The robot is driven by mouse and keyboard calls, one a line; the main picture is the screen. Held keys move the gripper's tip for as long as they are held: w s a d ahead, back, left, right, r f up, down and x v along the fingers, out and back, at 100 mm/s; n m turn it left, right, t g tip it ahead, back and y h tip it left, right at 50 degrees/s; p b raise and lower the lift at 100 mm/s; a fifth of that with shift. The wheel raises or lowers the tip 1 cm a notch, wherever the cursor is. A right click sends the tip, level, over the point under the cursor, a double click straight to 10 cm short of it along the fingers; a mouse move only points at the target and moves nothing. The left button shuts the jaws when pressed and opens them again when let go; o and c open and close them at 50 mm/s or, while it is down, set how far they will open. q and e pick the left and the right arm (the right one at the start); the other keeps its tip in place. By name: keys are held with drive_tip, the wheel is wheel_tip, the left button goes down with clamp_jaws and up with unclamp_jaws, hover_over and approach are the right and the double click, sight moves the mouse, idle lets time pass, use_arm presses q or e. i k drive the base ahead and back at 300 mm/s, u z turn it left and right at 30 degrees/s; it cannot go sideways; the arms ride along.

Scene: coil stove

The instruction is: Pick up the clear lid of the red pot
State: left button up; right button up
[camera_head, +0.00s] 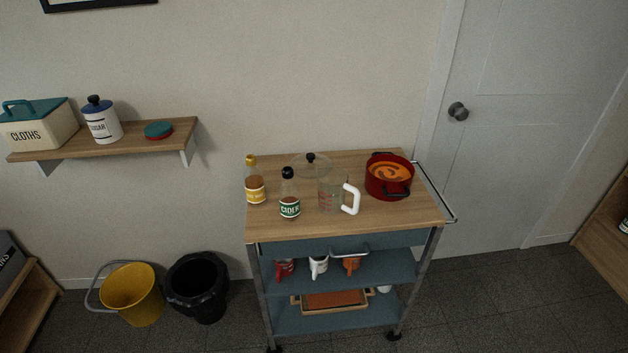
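The clear lid (314,168) with a dark knob lies on the wooden top of a trolley, toward its back edge. The bottles and the measuring jug stand in front of it and partly cover it. The red pot (389,178) stands uncovered at the right of the trolley top, with orange contents and dark handles. Neither of my grippers is in view.
A yellow-capped bottle (255,183), a cider bottle (289,194) and a clear jug with a white handle (332,195) stand close to the lid. The trolley top (410,213) is bare at front right. A yellow bucket (133,294) and black bin (197,288) stand left on the floor.

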sight(305, 166)
drive_tip(key=u, duration=0.75)
drive_tip(key=i, duration=1.1)
drive_tip(key=z, duration=0.55)
